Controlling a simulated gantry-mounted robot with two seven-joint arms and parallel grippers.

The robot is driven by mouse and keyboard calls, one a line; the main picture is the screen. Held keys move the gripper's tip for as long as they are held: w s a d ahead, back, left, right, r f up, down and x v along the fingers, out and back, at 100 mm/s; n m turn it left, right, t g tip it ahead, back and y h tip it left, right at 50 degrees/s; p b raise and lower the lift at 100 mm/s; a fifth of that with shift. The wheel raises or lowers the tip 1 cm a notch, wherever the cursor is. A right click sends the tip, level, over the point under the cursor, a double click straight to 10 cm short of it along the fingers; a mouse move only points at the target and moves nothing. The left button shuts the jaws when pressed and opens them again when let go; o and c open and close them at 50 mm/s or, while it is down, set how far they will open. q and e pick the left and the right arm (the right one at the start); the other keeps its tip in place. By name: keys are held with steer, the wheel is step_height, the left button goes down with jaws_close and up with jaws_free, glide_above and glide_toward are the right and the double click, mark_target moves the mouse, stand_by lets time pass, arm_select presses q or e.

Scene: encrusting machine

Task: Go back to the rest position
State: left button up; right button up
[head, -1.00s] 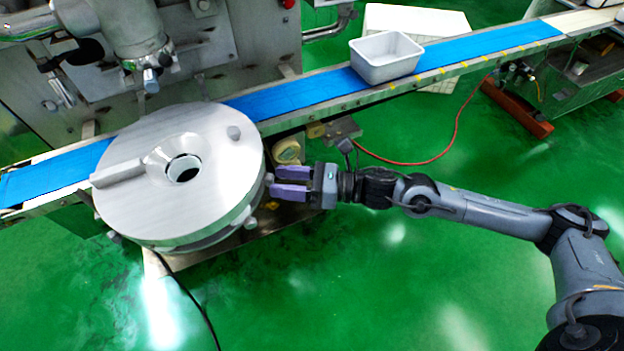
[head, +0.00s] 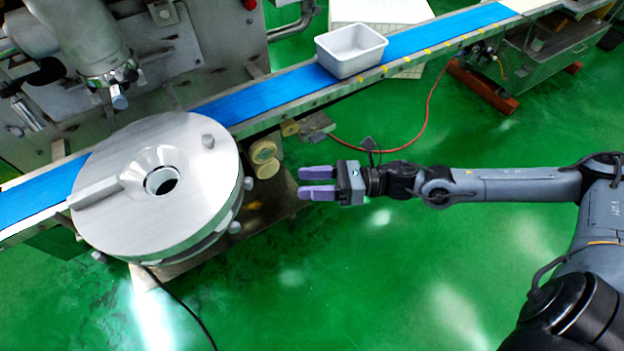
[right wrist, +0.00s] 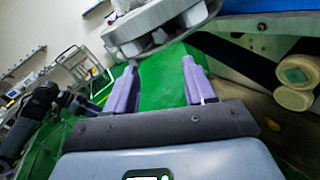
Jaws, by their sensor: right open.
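My right gripper (head: 319,183) has purple fingers that are apart with nothing between them. It hangs over the green floor, to the right of the round metal disc of the encrusting machine (head: 205,165), with a clear gap between them. In the right wrist view the open fingers (right wrist: 158,85) show in the middle, and the underside of the round machine part (right wrist: 165,30) is above them. My left gripper is not in view in the head view.
A blue conveyor belt (head: 260,102) runs behind, with a white bin (head: 351,52) standing on it. Cream rollers (head: 264,158) stick out beside the disc. A red hose (head: 425,115) lies on the floor. The green floor (head: 400,280) in front is free.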

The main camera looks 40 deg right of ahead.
stand_by(0.3)
steer(key=s+a+r+m+t+p, duration=0.3)
steer(key=a+m+t+p, duration=0.1)
steer(key=a+m+p, duration=0.3)
steer(key=s+d+f+m+g+h+p, duration=0.25)
steer(key=s+f+m+g+h, duration=0.35)
steer(key=m, duration=1.1)
steer(key=s+d+f+m+g+h+p, duration=0.1)
steer(key=s+d+f+m+g+h, duration=0.5)
steer(key=m, duration=1)
steer(key=a+r+h+p, duration=0.1)
steer(key=r+p, duration=1.8)
steer(key=r, duration=0.1)
steer(key=s+a+r+m+h+p, duration=0.1)
steer(key=a+r+p, duration=0.1)
steer(key=r+p, duration=1.7)
steer(key=shift+s+a+r+t, duration=0.25)
steer(key=shift+a+r+t, duration=0.05)
steer(key=shift+r, duration=0.25)
